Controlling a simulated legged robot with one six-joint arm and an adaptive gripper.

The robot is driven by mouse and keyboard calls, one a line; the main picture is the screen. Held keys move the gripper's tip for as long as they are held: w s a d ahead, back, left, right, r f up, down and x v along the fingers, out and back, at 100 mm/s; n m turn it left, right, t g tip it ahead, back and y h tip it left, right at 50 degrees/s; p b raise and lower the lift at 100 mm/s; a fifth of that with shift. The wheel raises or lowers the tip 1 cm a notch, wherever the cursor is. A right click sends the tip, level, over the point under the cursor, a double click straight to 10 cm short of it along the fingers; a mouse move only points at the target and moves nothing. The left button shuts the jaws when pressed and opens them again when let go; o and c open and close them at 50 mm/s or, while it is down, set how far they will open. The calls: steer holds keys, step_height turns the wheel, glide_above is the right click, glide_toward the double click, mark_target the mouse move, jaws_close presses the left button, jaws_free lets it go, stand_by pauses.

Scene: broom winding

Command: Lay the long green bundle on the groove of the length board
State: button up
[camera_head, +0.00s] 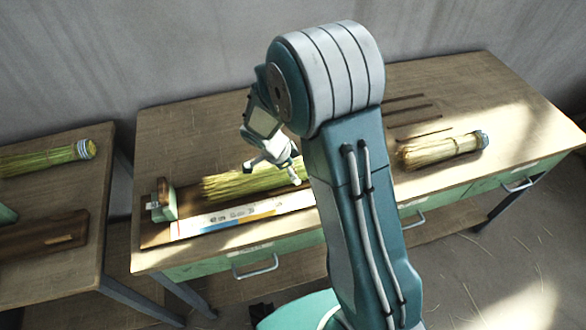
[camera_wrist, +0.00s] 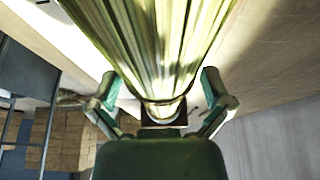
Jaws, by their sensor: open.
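The long green bundle (camera_head: 235,185) lies lengthwise along the length board (camera_head: 154,237), behind its white printed strip. Its loose end points left toward the board's green end block (camera_head: 163,206). My arm hides its right end. I cannot tell whether it rests fully in the groove. My gripper (camera_head: 272,172) is open, low over the bundle's right part. In the wrist view, the stalks (camera_wrist: 160,45) fan out from between my open fingers (camera_wrist: 162,95), with gaps visible at both sides.
A paler bundle (camera_head: 438,150) with a bluish band lies on the right of the workbench, near several dark slots (camera_head: 410,110). A side table (camera_head: 50,185) at left holds another green bundle (camera_head: 40,159) and a dark wooden block (camera_head: 45,245). The bench's back left is clear.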

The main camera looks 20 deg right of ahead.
steer(key=v, duration=1.2)
steer(key=shift+a, duration=0.1)
steer(key=shift+w, duration=0.1)
steer(key=s+d+r+n+t+y, duration=0.2)
steer(key=s+r+n, duration=0.5)
steer(key=s+n, duration=0.2)
steer(key=s+d+r+n+t+y, duration=0.2)
steer(key=s+r+n, duration=0.5)
steer(key=s, duration=0.5)
steer(key=shift+d+r+n+t+y, duration=0.3)
steer(key=shift+d+n+t, duration=0.15)
steer(key=shift+n+t, duration=0.45)
